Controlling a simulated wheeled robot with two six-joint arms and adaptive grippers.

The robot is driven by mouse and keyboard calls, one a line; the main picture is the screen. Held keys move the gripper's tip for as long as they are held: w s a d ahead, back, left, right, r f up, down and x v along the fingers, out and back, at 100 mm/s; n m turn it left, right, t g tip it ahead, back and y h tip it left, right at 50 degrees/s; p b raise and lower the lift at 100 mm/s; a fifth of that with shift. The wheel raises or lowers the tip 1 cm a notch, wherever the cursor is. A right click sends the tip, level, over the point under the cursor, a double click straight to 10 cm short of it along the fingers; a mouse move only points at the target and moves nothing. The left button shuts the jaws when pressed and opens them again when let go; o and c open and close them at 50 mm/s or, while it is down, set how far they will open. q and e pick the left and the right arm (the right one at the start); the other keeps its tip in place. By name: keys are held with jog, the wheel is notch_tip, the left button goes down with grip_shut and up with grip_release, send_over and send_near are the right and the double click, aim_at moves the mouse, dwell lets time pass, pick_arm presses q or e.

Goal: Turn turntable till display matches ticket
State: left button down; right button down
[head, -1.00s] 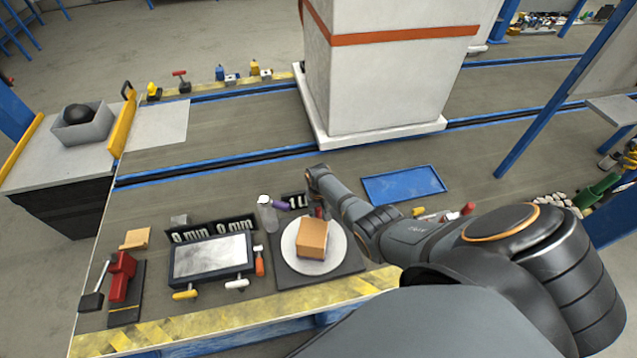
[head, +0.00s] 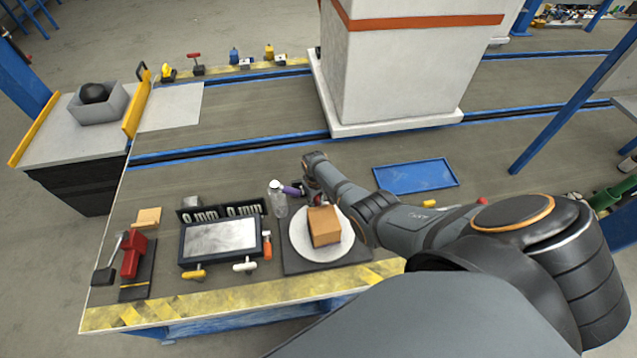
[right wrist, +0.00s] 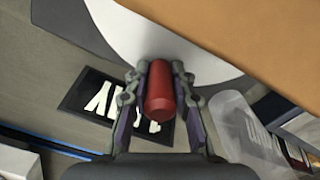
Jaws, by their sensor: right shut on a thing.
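The turntable (head: 345,248) is a round white plate on a dark square base, with a tan box (head: 323,226) on top. My right gripper (head: 303,191) is at its far edge. In the right wrist view my right gripper (right wrist: 160,105) is shut on a red upright knob (right wrist: 159,90) beside the white plate (right wrist: 150,45). A black display (right wrist: 92,98) with white characters lies behind the knob, partly covered by the fingers, so its reading cannot be told. I cannot make out a ticket. My left gripper is not in view.
A clear bottle (head: 278,204) stands close to my right gripper. A red clamp-like tool (head: 134,254) is further left. A blue tray (head: 416,176) lies behind my arm.

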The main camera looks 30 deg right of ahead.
jog(key=shift+a+n, duration=0.4)
dwell(0.4)
jog(key=c, duration=1.1)
grip_release()
jog(key=shift+w, duration=0.1)
notch_tip(320, 180, up, 12)
